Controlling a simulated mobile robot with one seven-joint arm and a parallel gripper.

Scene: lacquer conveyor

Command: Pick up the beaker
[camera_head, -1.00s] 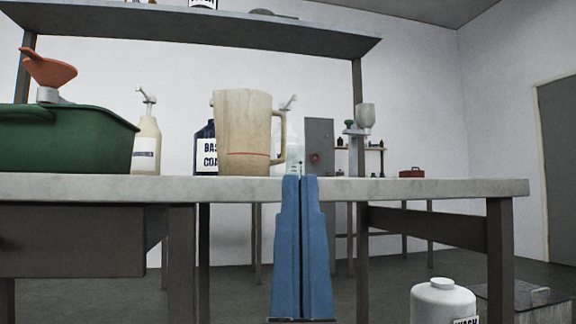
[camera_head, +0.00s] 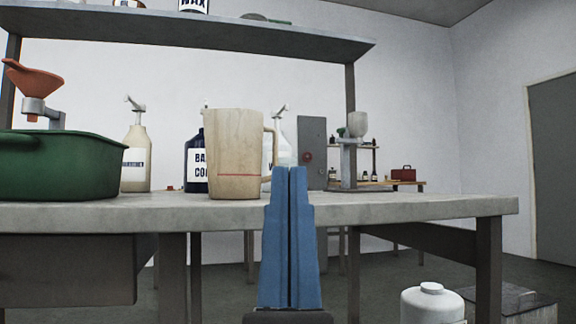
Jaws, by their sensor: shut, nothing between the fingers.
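The beaker (camera_head: 236,155) is a tan, wood-coloured jug with a handle on its right side and a red line low on its wall. It stands upright near the front edge of the grey bench (camera_head: 420,206). My gripper (camera_head: 289,170) is blue, points away from me and is shut with nothing in it.
A green tub (camera_head: 60,165) stands left of the beaker, with an orange funnel (camera_head: 38,80) above it. A cream pump bottle (camera_head: 137,155) and a dark labelled bottle (camera_head: 196,160) stand behind. A shelf (camera_head: 200,28) hangs above.

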